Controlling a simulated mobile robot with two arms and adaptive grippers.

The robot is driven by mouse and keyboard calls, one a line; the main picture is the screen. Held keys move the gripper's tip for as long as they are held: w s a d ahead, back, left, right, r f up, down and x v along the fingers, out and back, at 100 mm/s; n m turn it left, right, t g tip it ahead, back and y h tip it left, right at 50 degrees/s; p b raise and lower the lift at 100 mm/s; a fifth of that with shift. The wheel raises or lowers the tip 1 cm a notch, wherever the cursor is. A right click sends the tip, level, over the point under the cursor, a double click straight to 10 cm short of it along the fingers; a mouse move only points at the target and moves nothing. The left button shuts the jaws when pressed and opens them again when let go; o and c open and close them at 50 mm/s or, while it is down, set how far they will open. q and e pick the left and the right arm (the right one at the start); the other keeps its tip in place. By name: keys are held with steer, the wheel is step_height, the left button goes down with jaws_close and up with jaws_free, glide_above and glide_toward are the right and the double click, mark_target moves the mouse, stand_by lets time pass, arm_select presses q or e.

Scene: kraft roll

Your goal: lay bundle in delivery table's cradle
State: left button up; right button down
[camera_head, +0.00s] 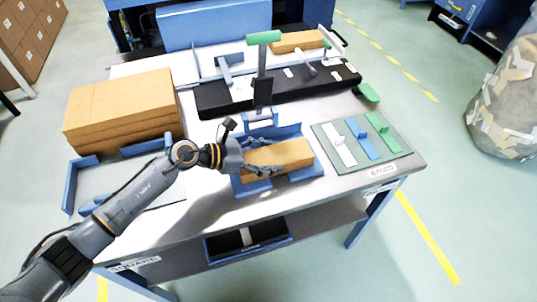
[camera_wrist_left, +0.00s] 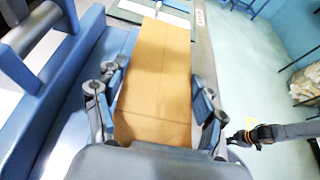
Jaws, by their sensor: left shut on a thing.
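The brown paper-wrapped bundle (camera_head: 283,156) is over or in a blue holder (camera_head: 252,188) near the front middle of the table. I cannot tell whether the bundle touches the holder. My left gripper (camera_head: 262,158) is shut on the bundle's left part. In the left wrist view the bundle (camera_wrist_left: 158,70) stretches away between my left gripper's two fingers (camera_wrist_left: 157,105), beside a long blue wall (camera_wrist_left: 62,100). My right gripper (camera_wrist_left: 240,138) shows small at the right of that view; its jaws are unclear. I cannot identify a separate delivery table.
A stack of brown sheets (camera_head: 122,108) lies at the table's left, behind a blue-edged corner stop (camera_head: 72,185). A mat (camera_head: 350,150) with white, blue and green pieces lies right. A black bed (camera_head: 280,90) with a green-handled lever (camera_head: 263,38) stands behind. Floor is clear in front.

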arm_select(q)
steer(key=shift+f, duration=0.2)
steer(key=o, duration=1.2)
steer(key=shift+o, duration=0.9)
arm_select(e)
steer(key=shift+a+f, duration=0.15)
steer(key=shift+a, duration=0.15)
arm_select(q)
steer(key=shift+r, duration=0.15)
steer(key=shift+a+r, duration=0.1)
steer(key=shift+a, duration=0.05)
steer(key=b+v, duration=0.2)
steer(key=v, duration=0.8)
steer(key=shift+s+a+r, duration=0.1)
steer(key=shift+s+a, duration=0.05)
steer(key=shift+a, duration=0.2)
steer(key=shift+s+a+r, duration=0.15)
steer(key=shift+a+r, duration=0.15)
steer(key=shift+a, duration=0.1)
arm_select(e)
steer(key=shift+d+f, duration=0.25)
steer(key=shift+f, duration=0.6)
